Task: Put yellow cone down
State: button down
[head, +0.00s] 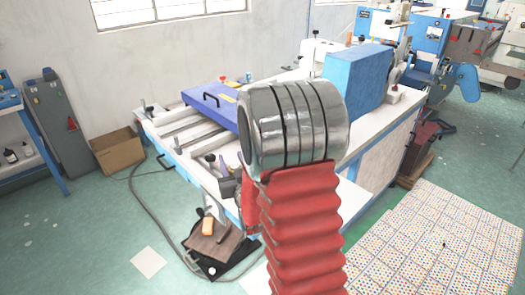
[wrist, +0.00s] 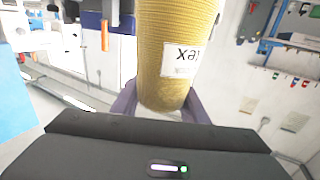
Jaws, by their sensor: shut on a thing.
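The yellow cone (wrist: 178,40) is a ribbed yarn cone with a white label whose print reads reversed or upside down. It fills the top middle of the wrist view, and its top is cut off by the picture edge. My gripper (wrist: 163,106) is shut on the lower part of the cone, with a purple finger on each side. In the head view my red and silver arm covers the middle, and I cannot make out the gripper or the cone there.
A long white worktable (head: 182,140) with a blue machine cover (head: 215,104) and a blue box-shaped machine (head: 357,82) stands behind my arm. A cardboard box (head: 118,152) and a grey cabinet (head: 58,125) are at left. A dotted mat (head: 445,240) lies on the floor at right. Open green floor is at lower left.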

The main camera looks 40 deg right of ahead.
jog(key=w+a+f+n+y, duration=0.1)
jog(key=a+n+y, duration=0.1)
jog(key=a, duration=0.9)
jog(key=w+a+f+n+t+y, duration=0.1)
jog(key=a+f+y, duration=0.1)
jog(key=a, duration=0.8)
jog(key=shift+w+a+f+n+y, duration=0.15)
jog(key=shift+a+n+y, duration=0.25)
jog(key=shift+y, duration=0.5)
